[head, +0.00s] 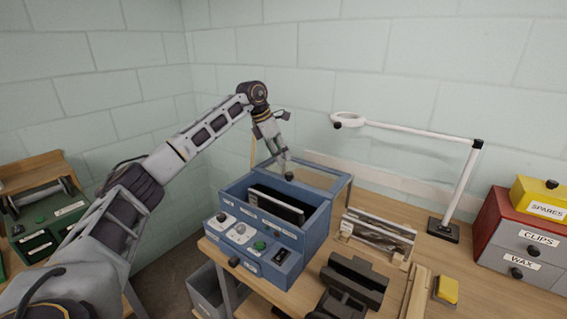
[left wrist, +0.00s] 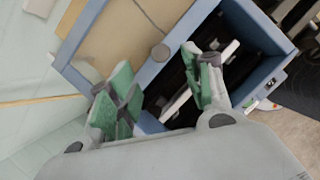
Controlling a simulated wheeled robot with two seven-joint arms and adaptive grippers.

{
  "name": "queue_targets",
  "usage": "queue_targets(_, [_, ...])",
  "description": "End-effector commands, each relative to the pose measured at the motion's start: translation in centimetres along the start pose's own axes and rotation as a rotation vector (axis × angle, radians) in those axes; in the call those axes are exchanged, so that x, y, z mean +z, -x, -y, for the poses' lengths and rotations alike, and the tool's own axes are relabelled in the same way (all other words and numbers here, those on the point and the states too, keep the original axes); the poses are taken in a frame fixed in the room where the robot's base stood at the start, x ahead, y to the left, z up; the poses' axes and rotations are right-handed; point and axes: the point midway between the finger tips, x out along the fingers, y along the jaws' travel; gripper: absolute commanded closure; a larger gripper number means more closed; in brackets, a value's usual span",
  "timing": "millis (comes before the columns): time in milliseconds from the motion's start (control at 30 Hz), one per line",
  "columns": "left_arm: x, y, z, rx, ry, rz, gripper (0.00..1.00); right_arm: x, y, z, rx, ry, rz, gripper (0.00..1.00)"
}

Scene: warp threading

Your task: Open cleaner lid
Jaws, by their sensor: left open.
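The blue cleaner (head: 281,236) stands on the wooden table, with buttons and a dial on its front panel. A round dark knob (head: 289,177) shows at the lid; the left wrist view also shows this knob (left wrist: 160,52). My left gripper (head: 282,158) is open just above the knob. My right gripper is out of view.
A clear-sided rack (head: 377,236) and a dark holder (head: 350,284) stand right of the cleaner. A white lamp (head: 410,132) arches behind. Red and grey drawers (head: 522,240) and a yellow spares box (head: 540,197) are at the far right. A wall is close behind.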

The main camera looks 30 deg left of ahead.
Motion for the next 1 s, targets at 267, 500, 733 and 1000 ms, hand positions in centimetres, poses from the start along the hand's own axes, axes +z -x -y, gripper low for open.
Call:
queue_targets(267, [0.0, 3.0, 0.0, 0.000, 0.000, 0.002, 0.50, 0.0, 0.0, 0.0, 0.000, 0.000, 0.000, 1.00])
queue_targets(500, [0.0, 3.5, 0.0, -0.001, 0.000, 0.000, 0.50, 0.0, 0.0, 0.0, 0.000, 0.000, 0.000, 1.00])
queue_targets(733, [0.0, 3.5, 0.0, -0.001, 0.000, 0.000, 0.50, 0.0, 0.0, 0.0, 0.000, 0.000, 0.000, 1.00])
queue_targets(1000, [0.0, 3.5, 0.0, 0.000, 0.000, 0.001, 0.50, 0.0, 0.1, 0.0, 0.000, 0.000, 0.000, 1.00])
